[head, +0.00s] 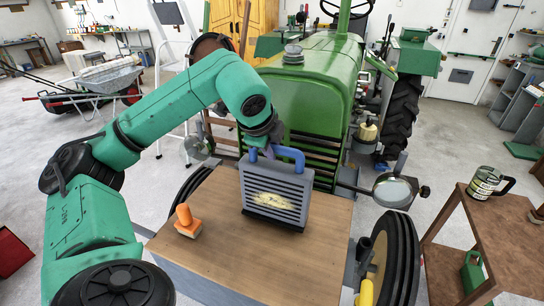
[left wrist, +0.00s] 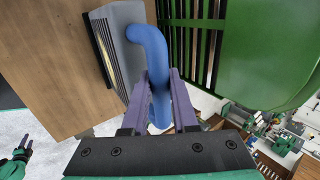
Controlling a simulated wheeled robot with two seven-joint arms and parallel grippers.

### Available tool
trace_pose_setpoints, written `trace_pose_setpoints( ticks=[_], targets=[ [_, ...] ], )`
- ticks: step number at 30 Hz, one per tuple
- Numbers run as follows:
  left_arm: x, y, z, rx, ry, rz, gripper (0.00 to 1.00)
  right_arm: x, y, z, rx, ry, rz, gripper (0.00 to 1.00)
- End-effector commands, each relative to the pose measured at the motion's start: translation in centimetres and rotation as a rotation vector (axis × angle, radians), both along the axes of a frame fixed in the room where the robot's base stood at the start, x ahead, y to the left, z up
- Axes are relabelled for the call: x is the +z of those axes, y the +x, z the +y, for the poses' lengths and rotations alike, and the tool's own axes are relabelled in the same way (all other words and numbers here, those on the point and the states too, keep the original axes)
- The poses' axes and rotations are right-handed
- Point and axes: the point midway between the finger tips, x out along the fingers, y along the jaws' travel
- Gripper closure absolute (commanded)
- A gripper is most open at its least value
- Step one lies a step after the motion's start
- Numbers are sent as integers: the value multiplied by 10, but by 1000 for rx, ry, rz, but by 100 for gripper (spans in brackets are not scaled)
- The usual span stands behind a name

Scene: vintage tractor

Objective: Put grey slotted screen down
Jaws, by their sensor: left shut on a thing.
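The grey slotted screen (head: 272,192) has a blue handle (head: 290,153) on top and a pale yellow patch on its slats. My left gripper (head: 266,148) is shut on the handle. In the left wrist view its purple fingers (left wrist: 160,88) lie on both sides of the blue handle (left wrist: 150,45), with the screen (left wrist: 118,35) to their left. The screen is upright at the wooden board (head: 195,240) in front of the green tractor; I cannot tell whether its lower edge touches. A small dark-pronged end on a green arm, perhaps my right gripper (left wrist: 20,150), shows at lower left.
An orange-handled tool (head: 187,222) stands on the board left of the screen. A round lamp (head: 392,190) is to the right. A brown cart (head: 480,235) at right holds a mug (head: 484,183). The front of the board is clear.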

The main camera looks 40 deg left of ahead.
Motion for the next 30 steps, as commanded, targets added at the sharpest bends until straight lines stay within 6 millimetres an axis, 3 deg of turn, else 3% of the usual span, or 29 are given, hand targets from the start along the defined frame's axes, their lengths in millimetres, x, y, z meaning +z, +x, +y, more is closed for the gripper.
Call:
trace_pose_setpoints(
  ticks=[3,9,10,12,23,26,30],
  targets=[
    [-16,-1,1,1,1,0,100,1,1,0,0,0,-1,50],
    [-17,0,0,0,-1,-3,100,1,1,0,0,0,-2,50],
    [-18,0,0,-1,-1,0,62,1,1,0,0,0,-2,50],
    [-18,0,0,-1,-1,0,43,1,1,0,0,0,-2,50],
    [-14,-3,-1,0,-1,-1,43,-2,2,0,0,1,-3,50],
    [-1,-11,-4,0,0,-5,43,-8,2,0,0,1,-3,50],
    [33,-31,-12,-4,-2,-7,43,-11,2,1,0,2,-4,50]
  ],
)
